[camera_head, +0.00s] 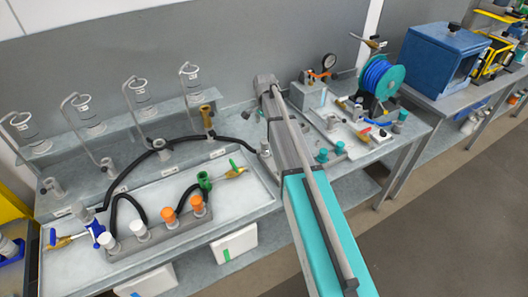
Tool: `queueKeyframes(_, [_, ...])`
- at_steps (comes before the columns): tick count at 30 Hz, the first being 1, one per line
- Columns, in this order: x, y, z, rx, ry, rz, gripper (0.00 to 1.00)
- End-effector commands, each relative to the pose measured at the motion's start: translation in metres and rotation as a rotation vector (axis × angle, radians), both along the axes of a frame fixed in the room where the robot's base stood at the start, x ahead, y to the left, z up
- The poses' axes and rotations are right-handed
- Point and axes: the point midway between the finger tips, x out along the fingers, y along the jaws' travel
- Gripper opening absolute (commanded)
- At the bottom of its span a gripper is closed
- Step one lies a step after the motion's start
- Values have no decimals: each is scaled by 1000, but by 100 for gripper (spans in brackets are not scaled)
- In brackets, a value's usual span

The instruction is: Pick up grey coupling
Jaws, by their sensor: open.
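Several small grey fittings could be the grey coupling, and I cannot tell which one it is. One grey fitting (265,150) is at the right end of the black hose, just left of my arm. Others stand in the row behind the left tray, such as a grey fitting (108,165) and another at the far left (53,187). My arm crosses the middle of the view, over the bench. I cannot make out my gripper's fingers, and no grasp is visible. My arm hides part of the bench behind it.
The left tray (75,272) holds a manifold with white and orange caps. Glass vessels (140,90) stand on a shelf behind. At right are a second tray (370,148), a blue hose reel (380,78) and a blue cabinet (440,58). Floor (440,215) is clear at lower right.

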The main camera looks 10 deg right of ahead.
Motion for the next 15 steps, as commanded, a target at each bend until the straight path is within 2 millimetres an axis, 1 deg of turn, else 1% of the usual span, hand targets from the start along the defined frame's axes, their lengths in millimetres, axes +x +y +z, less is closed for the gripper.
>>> queueKeyframes(1, [0,0,-8,0,0,0,96])
queueKeyframes(15, [0,1,-43,0,0,1,96])
